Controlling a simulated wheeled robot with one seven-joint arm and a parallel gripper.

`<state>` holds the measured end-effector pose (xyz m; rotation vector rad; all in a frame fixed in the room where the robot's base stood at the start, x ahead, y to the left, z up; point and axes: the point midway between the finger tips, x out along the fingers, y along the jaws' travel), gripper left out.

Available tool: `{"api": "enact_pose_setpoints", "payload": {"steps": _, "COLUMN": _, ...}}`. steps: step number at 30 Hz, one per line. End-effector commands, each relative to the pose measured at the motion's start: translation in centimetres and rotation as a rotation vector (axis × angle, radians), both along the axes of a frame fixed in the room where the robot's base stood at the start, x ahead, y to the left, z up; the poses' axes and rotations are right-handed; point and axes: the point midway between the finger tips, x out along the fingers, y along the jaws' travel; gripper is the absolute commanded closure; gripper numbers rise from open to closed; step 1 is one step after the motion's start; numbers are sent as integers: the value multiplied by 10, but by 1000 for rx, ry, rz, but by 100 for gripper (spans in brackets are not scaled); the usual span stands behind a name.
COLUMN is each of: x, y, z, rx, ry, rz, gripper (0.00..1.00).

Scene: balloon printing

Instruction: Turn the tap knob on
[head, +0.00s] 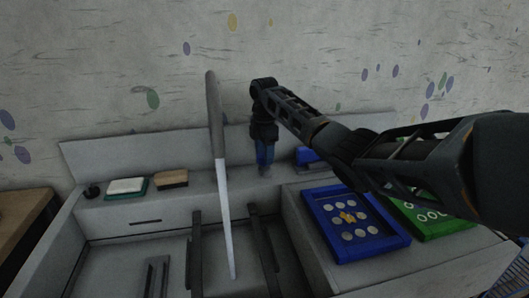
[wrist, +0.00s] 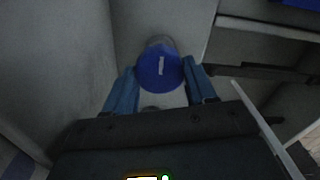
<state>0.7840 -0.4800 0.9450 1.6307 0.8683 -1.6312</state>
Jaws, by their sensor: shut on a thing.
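The tap knob (wrist: 160,66) is a round blue disc with a short white mark that stands nearly upright in the wrist view. My gripper (wrist: 158,76) has its two blue fingers on either side of the knob and is shut on it. In the head view my gripper (head: 264,168) points down at the back ledge of the grey sink unit. The knob is not clearly seen there, because my fingers cover that spot.
A tall rod (head: 217,130), grey above and white below, stands left of my gripper. A blue tray (head: 390,247) and a green tray (head: 459,226) hold round pieces at right. A sponge-like block (head: 171,178) lies on the back ledge at left.

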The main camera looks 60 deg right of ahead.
Motion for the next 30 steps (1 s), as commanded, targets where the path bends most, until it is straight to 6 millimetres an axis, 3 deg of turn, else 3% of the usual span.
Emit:
{"api": "enact_pose_setpoints", "payload": {"steps": 12, "x": 1, "y": 1, "z": 1, "rx": 0, "ry": -2, "rz": 10, "gripper": 75}}
{"api": "enact_pose_setpoints", "payload": {"steps": 13, "x": 1, "y": 1, "z": 1, "rx": 0, "ry": -1, "rz": 10, "gripper": 42}}
{"api": "enact_pose_setpoints", "payload": {"steps": 18, "x": 1, "y": 1, "z": 1, "rx": 0, "ry": -1, "rz": 8, "gripper": 25}}
{"api": "enact_pose_setpoints", "payload": {"steps": 21, "x": 1, "y": 0, "z": 0, "rx": -1, "ry": -1, "rz": 7, "gripper": 19}}
{"api": "enact_pose_setpoints", "payload": {"steps": 30, "x": 1, "y": 0, "z": 6, "rx": -1, "ry": -2, "rz": 6, "gripper": 19}}
